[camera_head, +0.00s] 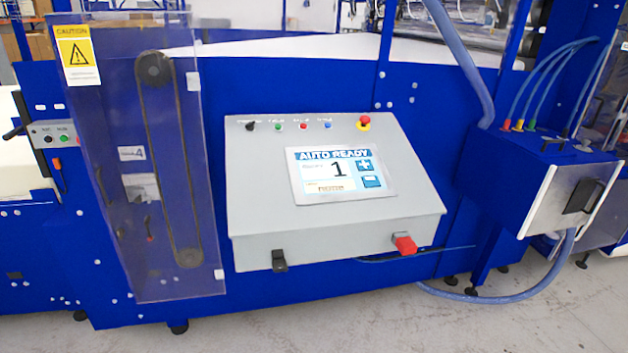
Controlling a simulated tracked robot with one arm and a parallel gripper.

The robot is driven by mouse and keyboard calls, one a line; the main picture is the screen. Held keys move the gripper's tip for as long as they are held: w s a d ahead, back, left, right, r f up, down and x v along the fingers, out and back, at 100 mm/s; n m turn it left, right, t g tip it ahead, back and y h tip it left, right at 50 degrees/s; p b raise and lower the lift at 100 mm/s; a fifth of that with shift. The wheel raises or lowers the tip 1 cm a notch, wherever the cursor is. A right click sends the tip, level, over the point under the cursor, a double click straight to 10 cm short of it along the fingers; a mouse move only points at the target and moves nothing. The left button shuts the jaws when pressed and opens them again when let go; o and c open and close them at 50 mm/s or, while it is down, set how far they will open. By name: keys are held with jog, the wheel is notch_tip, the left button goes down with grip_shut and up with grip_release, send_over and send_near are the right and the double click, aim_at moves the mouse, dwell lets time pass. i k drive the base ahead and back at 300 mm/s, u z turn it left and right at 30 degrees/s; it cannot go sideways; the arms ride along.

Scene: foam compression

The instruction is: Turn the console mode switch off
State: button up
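The grey sloped console (255,200) is mounted on the front of a blue machine, near the middle of the picture. Its screen (342,178) is lit and reads "AUTO READY" with a large 1. A small black knob (250,126) sits at the top left of the console, the likely mode switch. Its label is too small to read and I cannot tell its position. To its right are green (278,127), red (304,127) and blue (328,125) buttons. My gripper is not in view.
A red emergency stop (364,122) is at the console's top right. A black latch (279,260) and red connector (404,244) stick out below. A clear guard (150,200) over a belt stands left. A blue box (525,175) with hoses juts out right. Floor in front is clear.

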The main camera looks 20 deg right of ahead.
aim_at(250, 127)
jog(key=z, duration=0.3)
jog(key=i, duration=0.55)
jog(key=z, duration=0.55)
jog(key=i, duration=1.4)
jog(key=u, duration=0.4)
jog(key=i, duration=0.85)
jog(key=u, duration=0.55)
